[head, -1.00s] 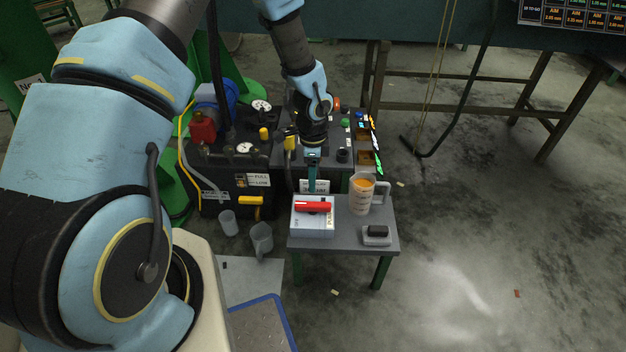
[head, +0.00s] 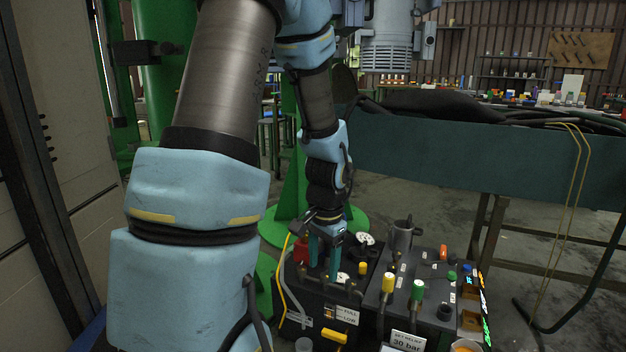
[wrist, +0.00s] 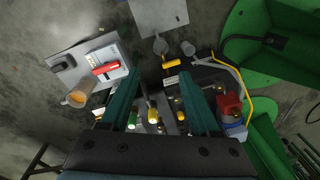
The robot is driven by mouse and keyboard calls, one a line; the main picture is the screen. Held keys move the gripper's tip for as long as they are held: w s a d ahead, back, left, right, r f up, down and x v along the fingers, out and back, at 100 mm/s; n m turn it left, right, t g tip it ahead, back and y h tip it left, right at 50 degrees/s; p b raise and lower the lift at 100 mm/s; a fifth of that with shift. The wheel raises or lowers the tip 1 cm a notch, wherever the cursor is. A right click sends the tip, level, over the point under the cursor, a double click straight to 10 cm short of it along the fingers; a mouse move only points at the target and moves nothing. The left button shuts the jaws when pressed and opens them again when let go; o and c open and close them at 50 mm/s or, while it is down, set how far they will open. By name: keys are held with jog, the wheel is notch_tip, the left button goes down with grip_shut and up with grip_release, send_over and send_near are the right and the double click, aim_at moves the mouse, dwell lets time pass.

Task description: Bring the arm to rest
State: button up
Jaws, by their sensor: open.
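My gripper (head: 323,260) is open, with two teal fingers pointing down and apart. In the head view it hangs over the left black block (head: 312,300) with gauges and pipe fittings. In the wrist view my gripper (wrist: 160,84) has nothing between its fingers; the black block lies below. I cannot tell its exact height above the fittings. My arm reaches down from the top of the head view, with its large links on the left.
The right block (head: 405,285) carries a yellow-topped valve (head: 389,284), a green-topped valve (head: 417,290) and a grey cup (head: 403,234). The wrist view shows a red-handled box (wrist: 106,70), a cup of orange liquid (wrist: 79,94) and a red fitting (wrist: 229,104). A green bench (head: 470,165) stands behind.

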jog(key=s+a+r+n, duration=0.6)
jog(key=a+r+n, duration=0.1)
jog(key=a+n, duration=0.15)
notch_tip(320, 180, up, 18)
jog(key=p, duration=1.8)
jog(key=shift+s+a+f+t+h, duration=0.2)
jog(key=shift+s+a+t+h, duration=0.1)
jog(key=shift+f, duration=0.1)
